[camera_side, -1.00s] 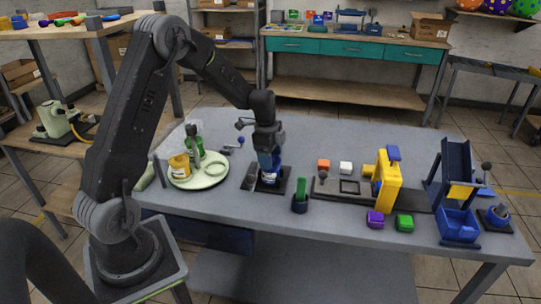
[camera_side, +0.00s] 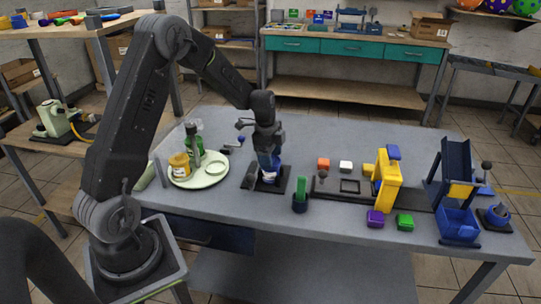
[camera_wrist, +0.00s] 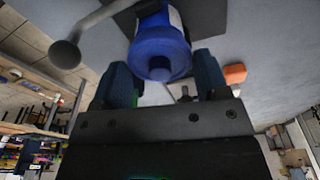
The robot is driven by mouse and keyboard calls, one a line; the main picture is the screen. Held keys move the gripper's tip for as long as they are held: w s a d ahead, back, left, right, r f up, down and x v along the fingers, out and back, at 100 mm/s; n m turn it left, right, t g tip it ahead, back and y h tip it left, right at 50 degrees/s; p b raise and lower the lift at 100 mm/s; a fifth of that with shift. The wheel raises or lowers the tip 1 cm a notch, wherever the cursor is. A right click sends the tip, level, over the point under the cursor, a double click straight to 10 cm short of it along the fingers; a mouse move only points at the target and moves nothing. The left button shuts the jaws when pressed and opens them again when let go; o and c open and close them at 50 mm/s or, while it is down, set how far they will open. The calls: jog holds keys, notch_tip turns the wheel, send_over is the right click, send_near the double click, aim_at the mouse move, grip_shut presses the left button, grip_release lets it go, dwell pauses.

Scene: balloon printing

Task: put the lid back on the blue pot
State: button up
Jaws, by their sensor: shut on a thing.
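The blue pot (camera_side: 269,178), with a white label, stands on a dark base plate (camera_side: 250,183) near the middle of the table. Its label also shows in the wrist view (camera_wrist: 175,16). The blue lid (camera_wrist: 158,45), with a round knob facing the camera, is at the pot's top, between my two dark blue fingers. My gripper (camera_side: 268,168) points down over the pot and is shut on the lid. In the side view the fingers hide most of the lid, so I cannot tell whether it is fully seated.
A round pale tray (camera_side: 207,179) with a yellow jar (camera_side: 180,165) and green bottle (camera_side: 194,148) stands left. A green-handled stamp (camera_side: 301,190) is close on the right. A yellow press (camera_side: 388,186) and blue bin (camera_side: 458,228) stand farther right.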

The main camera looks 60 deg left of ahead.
jog(key=o, duration=1)
jog(key=shift+r, duration=3.5)
jog(key=shift+c, duration=0.3)
grip_shut()
jog(key=shift+f, duration=0.25)
